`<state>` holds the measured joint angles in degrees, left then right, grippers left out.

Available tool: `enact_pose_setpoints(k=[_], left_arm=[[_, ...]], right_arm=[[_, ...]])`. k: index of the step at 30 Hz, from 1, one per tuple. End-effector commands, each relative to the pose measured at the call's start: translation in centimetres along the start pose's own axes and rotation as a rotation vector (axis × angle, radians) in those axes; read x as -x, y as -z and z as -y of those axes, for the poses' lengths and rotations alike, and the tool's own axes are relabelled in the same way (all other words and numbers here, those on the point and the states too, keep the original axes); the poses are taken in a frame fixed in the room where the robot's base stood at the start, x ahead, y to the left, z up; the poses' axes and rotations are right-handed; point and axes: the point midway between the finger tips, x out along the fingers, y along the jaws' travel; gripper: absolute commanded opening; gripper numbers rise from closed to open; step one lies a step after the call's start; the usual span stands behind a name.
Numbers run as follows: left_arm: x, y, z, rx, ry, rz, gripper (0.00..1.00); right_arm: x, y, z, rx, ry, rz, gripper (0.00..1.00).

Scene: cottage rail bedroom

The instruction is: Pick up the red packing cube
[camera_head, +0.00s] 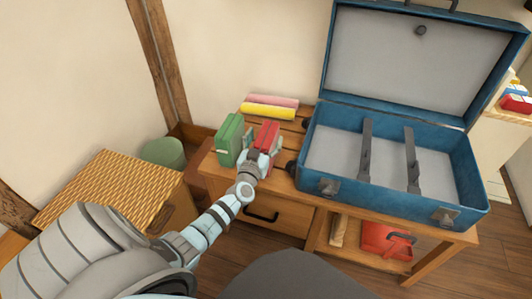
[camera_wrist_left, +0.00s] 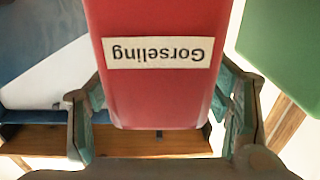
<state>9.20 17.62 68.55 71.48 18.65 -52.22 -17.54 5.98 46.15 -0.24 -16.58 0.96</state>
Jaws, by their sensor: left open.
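The red packing cube (camera_head: 267,134) stands on the wooden bench, just left of the open blue suitcase. In the left wrist view the red packing cube (camera_wrist_left: 155,85) fills the middle, with a pale label reading "Gorseling" upside down. My left gripper (camera_head: 263,151) is at the near end of the cube. In the wrist view its open fingers (camera_wrist_left: 162,100) lie on either side of the cube, with a small gap showing at the left; contact at the right is hard to tell. My right gripper is out of view.
A green packing cube (camera_head: 230,139) stands close left of the red one. Yellow (camera_head: 268,111) and pink (camera_head: 273,100) rolls lie behind. The blue suitcase (camera_head: 390,190) is open and holds two dark straps. A woven basket (camera_head: 110,185) and green bin (camera_head: 163,153) are at left.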

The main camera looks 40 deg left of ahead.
Motion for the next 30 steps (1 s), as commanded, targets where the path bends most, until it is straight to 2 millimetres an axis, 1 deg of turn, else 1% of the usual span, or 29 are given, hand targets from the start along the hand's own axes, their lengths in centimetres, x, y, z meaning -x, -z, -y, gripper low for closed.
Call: enact_pose_setpoints(k=[5,6,19,27,30], left_arm=[[-0.12,0.16,-0.02,-0.001,-0.001,0.000,0.72],[-0.11,0.16,-0.02,-0.001,-0.001,0.000,0.68],[-0.06,0.10,-0.02,0.000,-0.001,0.001,0.00],[-0.07,0.18,-0.04,0.000,-0.001,0.000,0.00],[-0.07,0.79,-0.05,0.000,-0.001,0.000,0.00]], right_arm=[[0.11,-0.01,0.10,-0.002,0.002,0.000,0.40],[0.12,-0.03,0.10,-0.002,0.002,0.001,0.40],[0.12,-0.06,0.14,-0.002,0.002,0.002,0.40],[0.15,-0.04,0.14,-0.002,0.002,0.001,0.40],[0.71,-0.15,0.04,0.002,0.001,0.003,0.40]])
